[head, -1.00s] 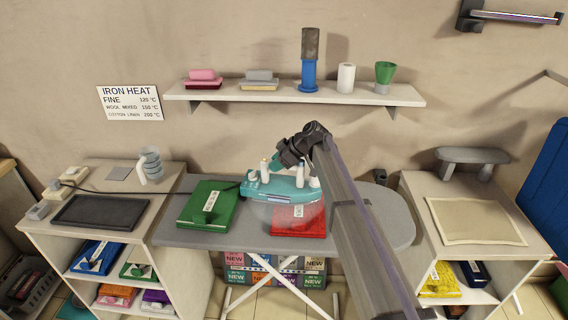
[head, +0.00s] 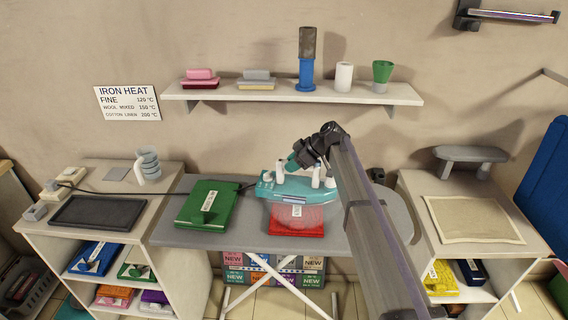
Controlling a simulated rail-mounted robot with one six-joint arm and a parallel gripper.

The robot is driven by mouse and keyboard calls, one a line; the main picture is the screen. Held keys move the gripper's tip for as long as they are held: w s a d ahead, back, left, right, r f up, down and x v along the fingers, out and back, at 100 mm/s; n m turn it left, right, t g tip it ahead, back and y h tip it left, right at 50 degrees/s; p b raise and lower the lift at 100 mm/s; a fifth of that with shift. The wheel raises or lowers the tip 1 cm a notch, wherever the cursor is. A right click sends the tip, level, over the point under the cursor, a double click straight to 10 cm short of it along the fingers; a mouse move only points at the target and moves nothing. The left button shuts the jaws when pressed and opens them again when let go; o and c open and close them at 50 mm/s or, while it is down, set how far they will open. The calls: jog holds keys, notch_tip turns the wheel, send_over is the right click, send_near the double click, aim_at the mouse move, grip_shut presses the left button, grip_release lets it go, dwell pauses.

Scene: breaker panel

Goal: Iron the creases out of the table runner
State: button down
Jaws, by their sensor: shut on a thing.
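My gripper (head: 308,158) is shut on the teal iron (head: 289,191) and holds it over the ironing board (head: 240,240). A red folded cloth (head: 297,222) with a white label lies on the board under the iron. The iron's pale, see-through lower part overlaps the red cloth in the picture; I cannot tell whether they touch. A green folded cloth (head: 207,204) with a white label lies on the board to the left. No label here is readable enough to tell which cloth is the table runner.
A dark rest plate (head: 98,212) lies on the left cabinet, with the iron's cord running nearby. A beige cloth (head: 470,219) lies on the right cabinet. A wall sign (head: 128,103) lists iron heats. The board's right end is partly behind my arm.

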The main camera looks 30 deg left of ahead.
aim_at(277, 162)
jog(key=shift+w+d, duration=0.3)
jog(key=shift+d, duration=0.45)
jog(key=shift+w+d, duration=0.35)
jog(key=shift+d, duration=0.45)
jog(key=shift+w+d, duration=0.3)
jog(key=shift+d, duration=0.45)
jog(key=shift+a, duration=0.15)
jog(key=shift+s+a+f+b, duration=0.1)
jog(key=shift+s+a, duration=0.65)
jog(key=shift+a, duration=0.9)
jog(key=shift+s+a+b, duration=0.15)
jog(key=shift+s+a, duration=0.65)
jog(key=shift+a, duration=0.8)
jog(key=shift+s+a+f+b, duration=0.1)
jog(key=shift+s+a, duration=0.65)
jog(key=shift+a, duration=0.9)
jog(key=shift+w+d+r, duration=0.1)
jog(key=shift+w+d, duration=0.7)
jog(key=shift+d, duration=0.85)
jog(key=shift+w+d, duration=0.8)
jog(key=shift+d, duration=0.85)
jog(key=shift+w+d+r, duration=0.1)
jog(key=shift+w+d, duration=0.7)
jog(key=shift+d, duration=0.85)
jog(key=shift+p, duration=0.3)
